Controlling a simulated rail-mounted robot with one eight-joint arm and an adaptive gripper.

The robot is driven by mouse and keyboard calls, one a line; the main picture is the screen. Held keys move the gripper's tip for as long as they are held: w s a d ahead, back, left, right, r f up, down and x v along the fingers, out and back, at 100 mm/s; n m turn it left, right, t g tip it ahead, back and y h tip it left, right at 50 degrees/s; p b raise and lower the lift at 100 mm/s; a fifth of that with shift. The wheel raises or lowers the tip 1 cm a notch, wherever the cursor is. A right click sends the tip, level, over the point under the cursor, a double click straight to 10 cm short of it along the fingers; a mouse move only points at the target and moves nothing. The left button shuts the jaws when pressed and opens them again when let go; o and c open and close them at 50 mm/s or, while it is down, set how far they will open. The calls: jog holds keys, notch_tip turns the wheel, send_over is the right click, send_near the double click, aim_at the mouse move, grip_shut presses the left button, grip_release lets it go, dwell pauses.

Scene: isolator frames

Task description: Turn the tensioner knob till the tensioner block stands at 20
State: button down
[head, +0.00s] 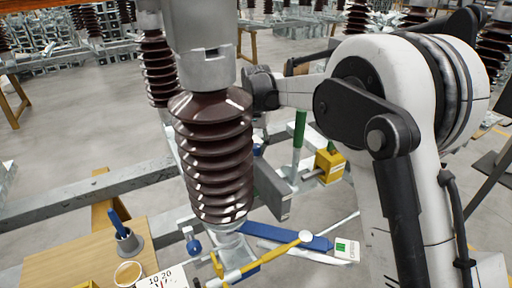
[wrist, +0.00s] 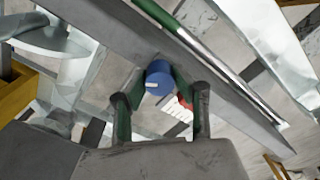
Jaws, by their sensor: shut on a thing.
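In the wrist view a blue round knob (wrist: 158,74) with a small white mark on it sits between the fingers of my gripper (wrist: 159,84). My gripper is shut on this knob, with one finger on each side. A white plate with dark marks (wrist: 179,112) and a red piece (wrist: 186,102) beside it lie just right of the knob, partly behind the right finger. Its reading is too small to tell. In the head view the brown ribbed insulator hides my gripper. A white scale card (head: 162,281) reading 10 and 20, with a red mark, is cut off at the bottom edge.
The ribbed insulator (head: 214,155) stands upright in the middle. A yellow block (head: 329,165) and a green post (head: 299,129) are right of it. A blue bar (head: 290,238) and a yellow bar (head: 275,254) cross below. A wooden table (head: 75,260) is at lower left.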

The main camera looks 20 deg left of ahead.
dwell(0.3)
jog(key=c, duration=1.4)
grip_release()
notch_tip(320, 180, up, 12)
jog(key=shift+r, duration=0.1)
